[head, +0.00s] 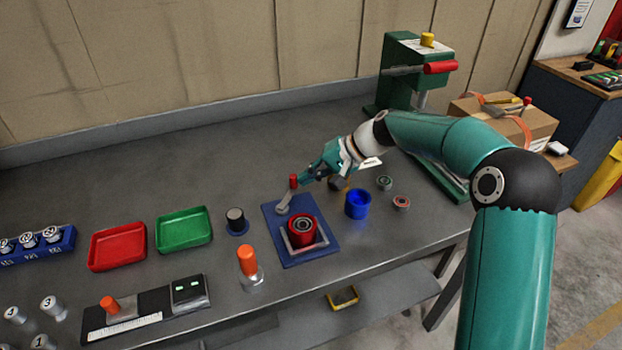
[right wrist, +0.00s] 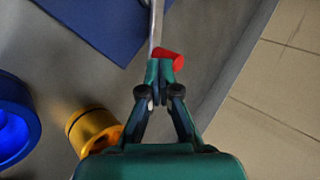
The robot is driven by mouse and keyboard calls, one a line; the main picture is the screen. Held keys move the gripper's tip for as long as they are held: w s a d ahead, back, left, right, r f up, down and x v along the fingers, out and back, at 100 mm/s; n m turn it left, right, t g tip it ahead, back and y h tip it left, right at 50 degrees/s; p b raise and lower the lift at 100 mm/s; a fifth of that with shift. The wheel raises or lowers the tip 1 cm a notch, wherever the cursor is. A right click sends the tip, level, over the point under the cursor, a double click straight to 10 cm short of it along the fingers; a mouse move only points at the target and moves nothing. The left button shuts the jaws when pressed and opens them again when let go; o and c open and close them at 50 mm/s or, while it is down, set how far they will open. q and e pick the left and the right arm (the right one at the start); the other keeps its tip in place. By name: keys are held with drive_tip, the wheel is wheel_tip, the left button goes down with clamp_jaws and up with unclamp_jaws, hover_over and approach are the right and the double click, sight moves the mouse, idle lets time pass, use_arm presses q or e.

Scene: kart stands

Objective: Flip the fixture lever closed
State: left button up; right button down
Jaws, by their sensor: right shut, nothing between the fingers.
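The fixture is a blue base plate (head: 298,255) on the bench, with a red cylindrical part (head: 301,229) sitting in a light square frame. Its grey lever (head: 284,206) stands at the back left of the plate and rises to a red knob (head: 293,181). My right gripper (head: 306,181) is shut and empty just right of the knob. In the right wrist view the shut fingertips (right wrist: 160,72) lie against or very near the red knob (right wrist: 173,59), with the lever bar (right wrist: 156,25) beyond; contact is unclear. My left gripper is not in view.
A blue cup (head: 357,204) and small rings (head: 401,203) lie right of the fixture. A brass-coloured piece (right wrist: 92,128) is beside the gripper. An orange-handled tool (head: 247,260) and a green tray (head: 184,229) are to the left. A green press (head: 400,75) stands behind.

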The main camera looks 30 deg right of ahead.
drive_tip(key=shift+w+a+r+n+g+p, duration=0.1)
drive_tip(key=shift+w+a+n+g+p, duration=0.1)
drive_tip(key=shift+w+n+g+p, duration=0.3)
drive_tip(key=shift+w+a+y, duration=0.2)
drive_tip(key=shift+w+y, duration=0.05)
drive_tip(key=shift+y, duration=0.05)
drive_tip(key=shift+w, duration=0.15)
drive_tip(key=d, duration=0.1)
drive_tip(key=s+d, duration=0.1)
drive_tip(key=d, duration=0.1)
drive_tip(key=shift+s+d, duration=0.3)
drive_tip(key=shift+d, duration=0.1)
drive_tip(key=v, duration=0.9)
drive_tip(key=shift+d+r, duration=0.25)
drive_tip(key=shift+d, duration=0.1)
drive_tip(key=shift+s, duration=0.1)
